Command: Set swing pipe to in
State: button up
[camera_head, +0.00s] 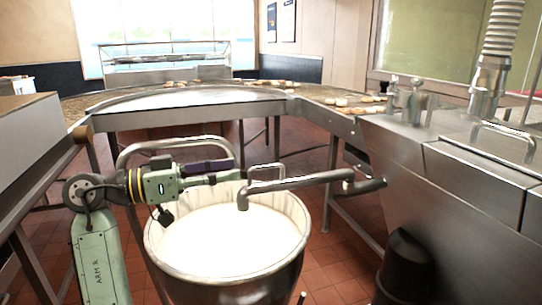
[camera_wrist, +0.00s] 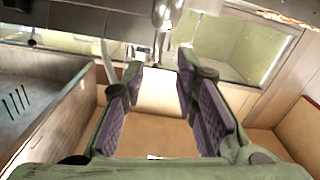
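The swing pipe (camera_head: 320,181) is a grey metal tube that comes from an elbow on the right-hand machine. It runs left, and its down-turned spout (camera_head: 243,199) is over the round vat (camera_head: 160,253) of white glaze. A loop handle (camera_head: 265,168) stands up from the pipe near the spout. My gripper (camera_head: 236,172) comes from the left with its fingertips close to the handle; contact cannot be told. In the wrist view my gripper (camera_wrist: 161,75) has its purple-padded fingers apart, with nothing visible between them. A shiny metal tube beyond the fingertips is unclear.
A curved conveyor (camera_head: 190,97) with small pieces on it runs behind the vat. The steel machine (camera_head: 450,185) stands at right, with a dark bin (camera_head: 405,268) before it. A bent rail (camera_head: 170,144) rises behind my arm. A steel counter (camera_head: 28,132) is at left.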

aim_at(280, 166)
jog(key=p+x, duration=0.1)
jog(key=x, duration=0.3)
jog(key=p+x, duration=0.1)
jog(key=x, duration=0.4)
jog(key=shift+s+d+r+p, duration=0.1)
jog(key=shift+s+d+p, duration=0.1)
jog(key=shift+p, duration=0.15)
jog(key=shift+w+d, duration=0.25)
jog(key=shift+d, duration=0.4)
jog(key=shift+c, duration=0.2)
grip_shut()
